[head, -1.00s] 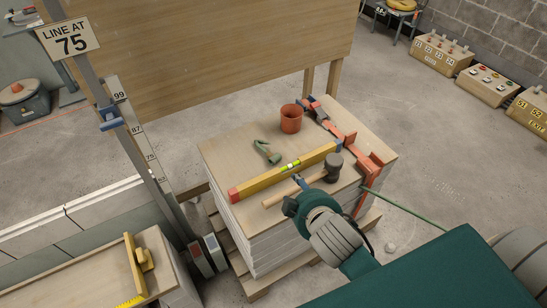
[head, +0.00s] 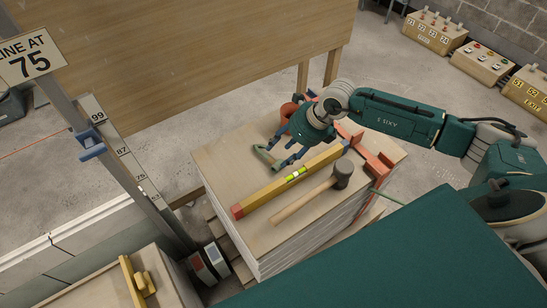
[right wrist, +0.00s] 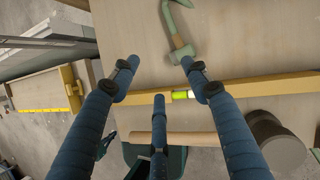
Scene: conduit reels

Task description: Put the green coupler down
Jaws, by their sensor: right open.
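A green hooked piece with a tan end, which may be the coupler, lies on the pale board stack; it shows in the head view (head: 265,157) and at the top of the right wrist view (right wrist: 180,25). My right gripper (head: 280,149) is over the stack, beside the green piece. Its blue fingers are spread and empty in the right wrist view (right wrist: 160,70). My left gripper is not in view.
On the stack (head: 225,165) are a yellow level (head: 270,190), a mallet (head: 310,200), a red clamp (head: 374,165) and an orange cup (head: 288,111), partly hidden by my right gripper. A post with number plates (head: 125,150) stands left. The stack's left part is bare.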

